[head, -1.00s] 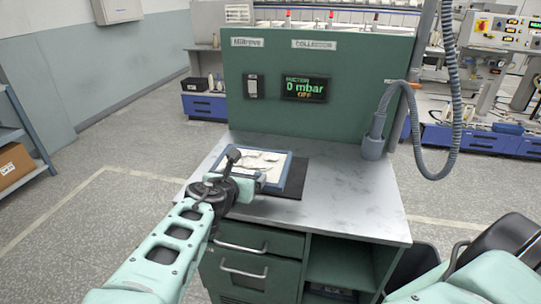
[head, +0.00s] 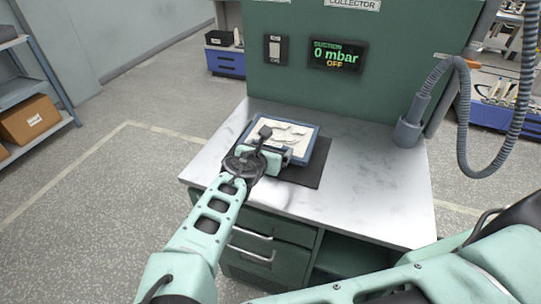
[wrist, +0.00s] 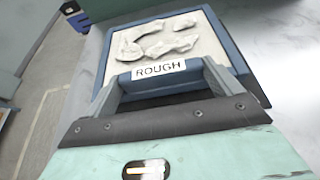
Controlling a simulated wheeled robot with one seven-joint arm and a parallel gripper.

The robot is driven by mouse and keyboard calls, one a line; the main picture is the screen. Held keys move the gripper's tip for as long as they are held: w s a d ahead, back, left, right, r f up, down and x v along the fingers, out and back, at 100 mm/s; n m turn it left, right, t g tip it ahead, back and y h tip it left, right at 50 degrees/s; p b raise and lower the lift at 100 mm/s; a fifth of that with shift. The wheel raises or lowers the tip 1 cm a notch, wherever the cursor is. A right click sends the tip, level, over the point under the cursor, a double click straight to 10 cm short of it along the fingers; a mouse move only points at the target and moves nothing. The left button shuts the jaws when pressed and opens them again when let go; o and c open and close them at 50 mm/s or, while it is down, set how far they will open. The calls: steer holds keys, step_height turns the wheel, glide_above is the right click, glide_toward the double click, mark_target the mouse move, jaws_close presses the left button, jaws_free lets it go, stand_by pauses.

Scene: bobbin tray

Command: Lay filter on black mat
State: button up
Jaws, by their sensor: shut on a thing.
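The filter is a blue-framed panel with a pale face and whitish lint clumps. It shows in the head view (head: 312,131) and fills the upper wrist view (wrist: 172,62), where its handle carries a "ROUGH" label. My gripper (head: 285,155) is shut on the handle at the filter's near side, and the jaws are mostly hidden in the head view. The black mat (head: 316,170) lies on the worktop, showing to the right of and in front of the filter. The filter overlaps the mat's far left part. I cannot tell whether they touch.
The pale worktop (head: 385,185) is clear to the right. A green panel (head: 420,75) with a display reading 0 mbar OFF (head: 337,56) stands behind. A grey hose (head: 463,130) hangs at the right, near its holder (head: 408,130).

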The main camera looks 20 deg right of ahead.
steer(key=shift+f, duration=1.75)
